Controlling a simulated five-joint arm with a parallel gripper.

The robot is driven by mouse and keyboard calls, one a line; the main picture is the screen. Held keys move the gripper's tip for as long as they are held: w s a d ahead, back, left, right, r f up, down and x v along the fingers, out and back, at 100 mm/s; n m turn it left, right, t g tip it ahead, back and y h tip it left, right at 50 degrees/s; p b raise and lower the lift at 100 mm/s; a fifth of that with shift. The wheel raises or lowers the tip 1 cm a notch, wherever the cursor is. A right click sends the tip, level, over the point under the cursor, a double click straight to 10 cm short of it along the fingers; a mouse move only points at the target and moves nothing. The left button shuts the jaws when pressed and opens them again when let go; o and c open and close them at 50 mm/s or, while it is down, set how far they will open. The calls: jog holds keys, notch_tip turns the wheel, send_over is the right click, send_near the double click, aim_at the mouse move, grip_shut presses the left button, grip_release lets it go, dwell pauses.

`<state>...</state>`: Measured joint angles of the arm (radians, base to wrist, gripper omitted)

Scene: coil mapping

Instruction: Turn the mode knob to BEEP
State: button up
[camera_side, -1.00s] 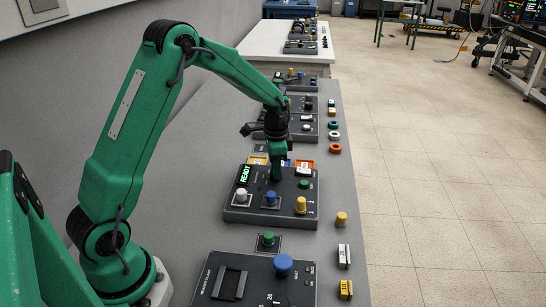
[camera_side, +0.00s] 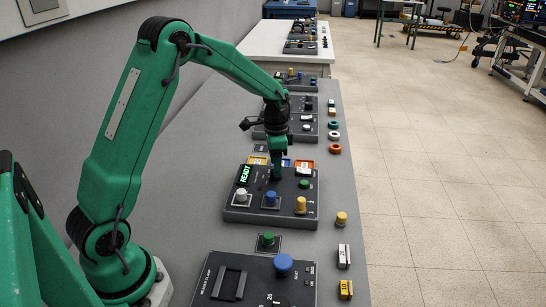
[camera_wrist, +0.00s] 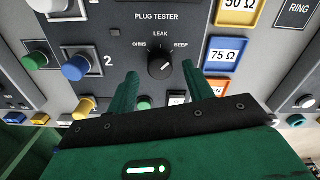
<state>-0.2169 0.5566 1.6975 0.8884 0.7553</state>
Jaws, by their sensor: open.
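The black mode knob (camera_wrist: 160,64) sits on the dark plug tester panel (camera_wrist: 112,58) in the wrist view. The labels OHMS, LEAK and BEEP stand around it, with BEEP at its upper right. Its pale pointer mark seems to lean to the upper right, but the exact setting is hard to tell. My gripper (camera_wrist: 160,72) is open, its two green fingers apart, with the knob between and just past their tips in the picture. I cannot tell whether they touch it. In the side view my gripper (camera_side: 277,177) points down over the tester (camera_side: 235,213) and hides the knob.
The tester bears a lit READY display (camera_side: 244,175) and white, blue (camera_side: 270,198) and yellow (camera_side: 301,205) plugs. Another panel with a blue knob (camera_side: 283,264) stands in front. Loose parts line the bench's right edge.

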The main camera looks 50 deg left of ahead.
notch_tip(320, 180, up, 6)
jog(key=shift+r, duration=0.1)
dwell(0.5)
jog(key=s+d+r+n+t, duration=0.3)
jog(key=s+d+r, duration=0.3)
jog(key=s+r, duration=0.5)
jog(key=s+d+n+t, duration=0.1)
jog(key=s+d, duration=0.1)
jog(key=s, duration=0.5)
jog(key=s+d+n+t, duration=0.1)
jog(key=s+d+n, duration=0.1)
jog(key=s, duration=0.5)
jog(key=shift+d+r+t, duration=0.25)
jog(key=shift+r+t, duration=0.05)
jog(key=shift+r, duration=0.05)
